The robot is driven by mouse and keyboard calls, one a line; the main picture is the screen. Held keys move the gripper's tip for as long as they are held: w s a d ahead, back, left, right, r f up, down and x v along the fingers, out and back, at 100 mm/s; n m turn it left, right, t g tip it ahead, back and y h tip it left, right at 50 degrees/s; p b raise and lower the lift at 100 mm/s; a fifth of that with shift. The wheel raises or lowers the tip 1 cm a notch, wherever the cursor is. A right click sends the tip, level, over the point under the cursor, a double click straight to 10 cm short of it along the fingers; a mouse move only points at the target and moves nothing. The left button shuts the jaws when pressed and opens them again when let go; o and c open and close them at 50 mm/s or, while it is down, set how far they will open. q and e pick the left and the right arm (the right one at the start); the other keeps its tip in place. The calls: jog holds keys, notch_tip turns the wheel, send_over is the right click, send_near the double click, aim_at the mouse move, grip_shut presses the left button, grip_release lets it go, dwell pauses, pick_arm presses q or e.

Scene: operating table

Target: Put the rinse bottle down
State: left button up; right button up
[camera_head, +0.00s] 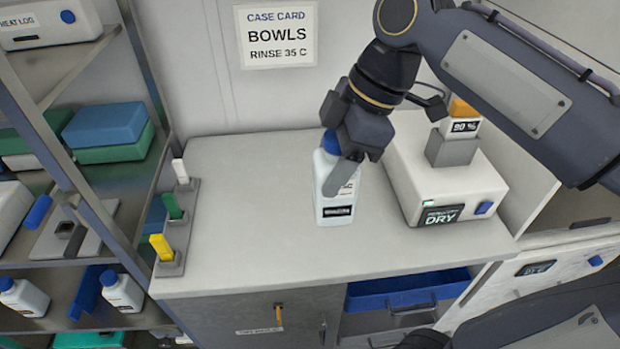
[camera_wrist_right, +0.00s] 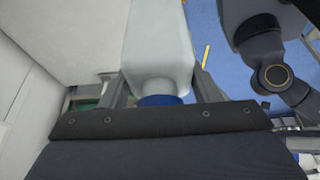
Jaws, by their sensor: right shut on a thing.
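The rinse bottle (camera_head: 334,203) is white with a blue cap and a dark label. It stands upright over the grey counter (camera_head: 255,220), near the middle. Its base looks level with the counter top, but I cannot tell for sure whether it touches. My right gripper (camera_head: 342,178) comes down from above and is shut on the bottle's upper part, hiding some of it. In the right wrist view the bottle (camera_wrist_right: 160,45) lies between both fingers of the gripper (camera_wrist_right: 163,88), with the blue cap close to the palm. My left gripper is not in view.
A white dryer unit (camera_head: 440,185) stands right of the bottle. A holder (camera_head: 172,262) with white, green and yellow pieces is at the counter's left edge. An open blue drawer (camera_head: 405,292) juts out below the front edge. Shelves with bottles (camera_head: 122,290) are left. Counter left of the bottle is clear.

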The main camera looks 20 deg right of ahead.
jog(key=w+a+f, duration=0.6)
jog(key=w+f, duration=0.6)
jog(key=shift+w+f+p, duration=0.15)
jog(key=shift+f+p, duration=0.25)
jog(key=shift+f, duration=0.1)
jog(key=o, duration=1.4)
